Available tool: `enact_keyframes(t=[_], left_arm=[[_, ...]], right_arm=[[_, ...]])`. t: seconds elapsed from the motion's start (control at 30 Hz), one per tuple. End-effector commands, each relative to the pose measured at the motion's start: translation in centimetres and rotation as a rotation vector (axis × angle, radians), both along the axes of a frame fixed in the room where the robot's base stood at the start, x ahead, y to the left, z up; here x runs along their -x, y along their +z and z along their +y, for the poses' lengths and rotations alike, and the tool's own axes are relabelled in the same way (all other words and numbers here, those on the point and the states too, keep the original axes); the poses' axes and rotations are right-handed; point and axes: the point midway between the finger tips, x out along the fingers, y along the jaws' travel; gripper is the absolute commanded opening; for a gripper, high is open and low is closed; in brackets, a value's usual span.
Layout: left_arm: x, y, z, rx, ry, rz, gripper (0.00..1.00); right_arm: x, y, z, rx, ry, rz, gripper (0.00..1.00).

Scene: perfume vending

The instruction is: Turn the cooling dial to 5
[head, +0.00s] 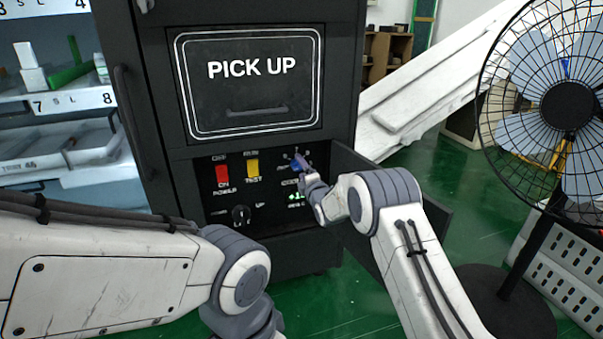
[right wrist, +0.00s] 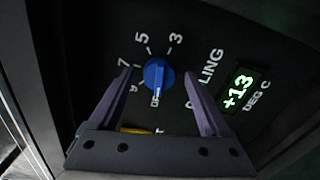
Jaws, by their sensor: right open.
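The blue cooling dial (right wrist: 157,73) is on the black panel, with 3, 5 and 7 printed around its upper side in the right wrist view. A pale mark shows on its lower side, away from the 5; its exact setting is hard to read. My right gripper (right wrist: 158,72) is open, with one finger on each side of the dial; contact cannot be told. In the head view my right gripper (head: 304,168) is at the panel's upper right and partly covers the dial. A green display (right wrist: 239,92) reads +13 DEG C. My left gripper is out of view.
The panel also holds a red power switch (head: 222,174), a yellow test switch (head: 252,167) and a black knob (head: 241,215). The PICK UP hatch (head: 250,85) is above. An open panel door (head: 437,217) stands at right, beside a fan (head: 566,106).

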Motion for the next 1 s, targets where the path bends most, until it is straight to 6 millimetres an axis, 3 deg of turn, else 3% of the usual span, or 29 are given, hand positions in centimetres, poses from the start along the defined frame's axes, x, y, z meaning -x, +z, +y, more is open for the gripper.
enact_keyframes(t=[0.33, 0.37, 0.5, 0.57, 1.0], left_arm=[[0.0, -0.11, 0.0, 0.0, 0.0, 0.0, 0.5], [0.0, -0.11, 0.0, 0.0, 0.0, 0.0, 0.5], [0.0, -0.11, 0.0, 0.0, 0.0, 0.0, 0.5], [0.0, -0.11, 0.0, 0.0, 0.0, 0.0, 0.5], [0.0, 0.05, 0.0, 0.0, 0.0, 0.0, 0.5]], right_arm=[[-0.31, 0.05, 0.13, 0.0, 0.0, 0.0, 0.81], [-0.31, 0.05, 0.13, 0.0, 0.0, 0.0, 0.74], [-0.31, 0.05, 0.13, 0.0, 0.0, 0.0, 0.2], [-0.31, 0.04, 0.13, 0.0, 0.0, 0.0, 0.0], [-0.3, 0.02, 0.11, -0.09, 0.0, 0.029, 0.0]])
